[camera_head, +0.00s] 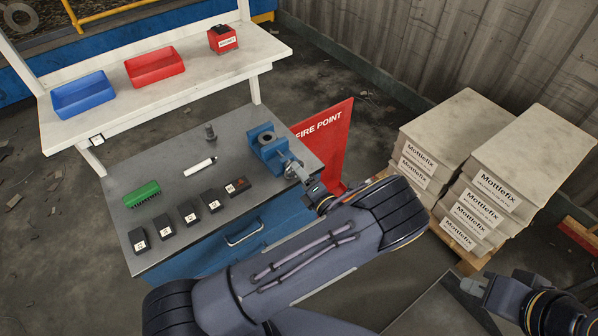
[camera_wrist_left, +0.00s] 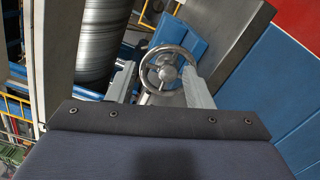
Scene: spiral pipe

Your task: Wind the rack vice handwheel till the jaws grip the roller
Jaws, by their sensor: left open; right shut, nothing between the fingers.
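The blue vice (camera_head: 262,157) stands at the right edge of the grey bench top, with a dark round piece (camera_head: 266,138) at its top. That piece may be the roller; I cannot tell whether the jaws touch it. My left gripper (camera_head: 302,176) is at the vice's near right side. In the left wrist view the shiny spoked handwheel (camera_wrist_left: 167,69) shows between the open fingers of my left gripper (camera_wrist_left: 161,85). I cannot tell whether the fingers touch its rim. My right gripper (camera_head: 475,287) is shut and empty at the lower right, away from the bench.
The bench (camera_head: 165,160) holds a green block (camera_head: 142,194), several black numbered blocks, a white marker (camera_head: 200,167) and a small grey post (camera_head: 210,132). A shelf carries blue (camera_head: 83,95) and red (camera_head: 155,67) bins. Stacked Mottlefix packages (camera_head: 480,200) stand right.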

